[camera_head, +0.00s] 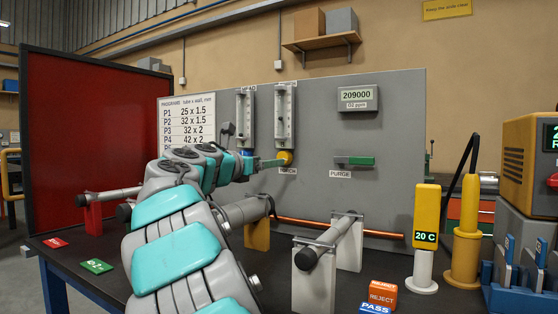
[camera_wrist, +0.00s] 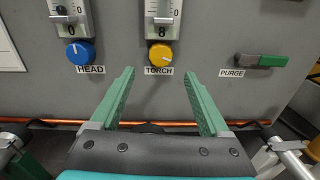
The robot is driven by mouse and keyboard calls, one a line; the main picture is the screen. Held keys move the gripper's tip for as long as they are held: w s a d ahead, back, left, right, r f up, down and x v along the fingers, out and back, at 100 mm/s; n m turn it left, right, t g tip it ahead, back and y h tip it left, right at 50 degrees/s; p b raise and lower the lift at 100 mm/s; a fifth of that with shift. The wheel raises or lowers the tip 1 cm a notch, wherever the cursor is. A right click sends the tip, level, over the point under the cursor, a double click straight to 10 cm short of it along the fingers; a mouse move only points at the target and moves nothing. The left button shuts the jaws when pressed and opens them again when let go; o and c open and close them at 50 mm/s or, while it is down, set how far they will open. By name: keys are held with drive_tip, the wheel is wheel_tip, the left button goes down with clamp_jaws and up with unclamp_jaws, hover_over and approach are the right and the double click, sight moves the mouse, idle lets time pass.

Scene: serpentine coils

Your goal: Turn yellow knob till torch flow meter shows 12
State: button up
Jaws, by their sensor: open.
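The yellow knob (camera_wrist: 160,55) sits on the grey panel above the TORCH label (camera_wrist: 158,71). It also shows in the head view (camera_head: 285,158). The torch flow meter (camera_wrist: 162,16) is right above the knob and its window reads 8; its tube shows in the head view (camera_head: 284,115). My gripper (camera_wrist: 160,84) is open and empty, its two green fingers either side of the knob's line and below it in the wrist view. In the head view my gripper (camera_head: 270,163) is close to the yellow knob; I cannot tell whether it touches.
A blue knob (camera_wrist: 81,53) labelled HEAD is to the left, under a meter (camera_wrist: 70,16) reading 0. A green-handled PURGE lever (camera_wrist: 262,61) is to the right. A copper tube (camera_head: 310,224) runs low along the panel.

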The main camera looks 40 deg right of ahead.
sight(285, 158)
drive_tip(key=x, duration=0.7)
drive_tip(key=shift+d, duration=0.25)
drive_tip(key=shift+w, duration=0.1)
drive_tip(key=shift+c, duration=0.3)
clamp_jaws()
